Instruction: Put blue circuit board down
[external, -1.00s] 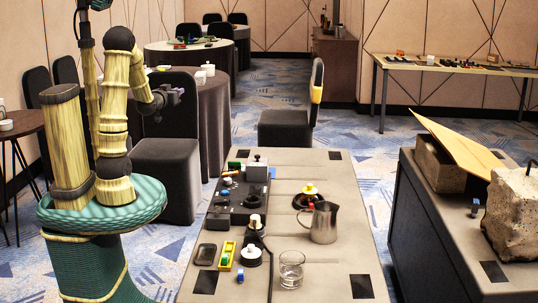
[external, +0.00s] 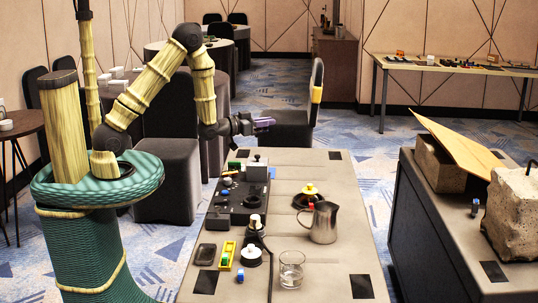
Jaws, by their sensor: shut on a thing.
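My gripper (external: 264,123) is in the external view, above the far left end of the near table (external: 353,220). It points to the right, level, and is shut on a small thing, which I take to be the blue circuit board. A purple-blue part shows at the fingertips, but board and fingers are too small to tell apart. My gripper is clear of the table and touches nothing on it.
On the near table stand a dark control box (external: 238,205), a steel jug (external: 325,222), a glass (external: 291,269), a yellow-topped round item (external: 309,192) and a yellow tray (external: 227,255). The table's right side is mostly bare. A chair (external: 290,128) stands behind it.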

